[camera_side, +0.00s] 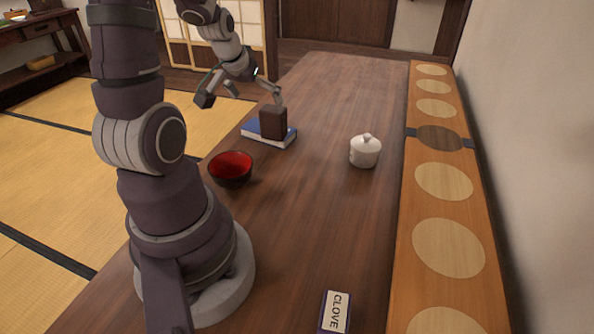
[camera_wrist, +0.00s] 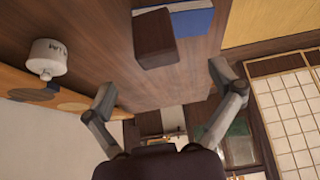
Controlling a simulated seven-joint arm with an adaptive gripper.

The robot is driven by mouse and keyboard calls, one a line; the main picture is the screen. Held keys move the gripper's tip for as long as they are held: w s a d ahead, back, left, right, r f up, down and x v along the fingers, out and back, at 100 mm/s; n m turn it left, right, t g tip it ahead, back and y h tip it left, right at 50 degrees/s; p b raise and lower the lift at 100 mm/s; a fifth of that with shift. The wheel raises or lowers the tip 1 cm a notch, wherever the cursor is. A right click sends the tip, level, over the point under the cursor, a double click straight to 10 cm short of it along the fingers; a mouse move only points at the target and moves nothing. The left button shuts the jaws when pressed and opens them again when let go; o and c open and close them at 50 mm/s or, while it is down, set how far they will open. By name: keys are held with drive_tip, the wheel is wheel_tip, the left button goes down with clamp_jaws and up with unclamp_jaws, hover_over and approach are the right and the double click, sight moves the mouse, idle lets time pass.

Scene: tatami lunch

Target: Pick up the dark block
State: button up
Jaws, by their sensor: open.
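The dark block (camera_side: 273,122) is a dark brown block standing upright on a blue book (camera_side: 284,141) on the table. In the wrist view the dark block (camera_wrist: 155,38) is beyond the fingertips and roughly between them, with the blue book (camera_wrist: 192,22) behind it. My gripper (camera_side: 257,97) is open and empty, near the block and above the far part of the table in the side view. In the wrist view both fingers of my gripper (camera_wrist: 162,82) are spread wide, and neither appears to touch the block.
A black bowl with red inside (camera_side: 230,169) stands left of centre. A white lidded pot (camera_side: 365,151) stands to the right. A long board with round inlays (camera_side: 400,290) runs along the wall. The table's middle is clear.

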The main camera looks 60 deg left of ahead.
sight(273, 120)
drive_tip(key=x, duration=0.4)
drive_tip(key=shift+w+a+f, duration=0.1)
drive_tip(key=shift+a+f, duration=0.1)
drive_tip(key=shift+f, duration=0.15)
drive_tip(key=x, duration=0.2)
drive_tip(key=w+x, duration=0.1)
drive_tip(key=x, duration=0.2)
drive_tip(key=shift+d, duration=0.1)
drive_tip(key=shift+c, duration=0.4)
drive_tip(key=c, duration=1.2)
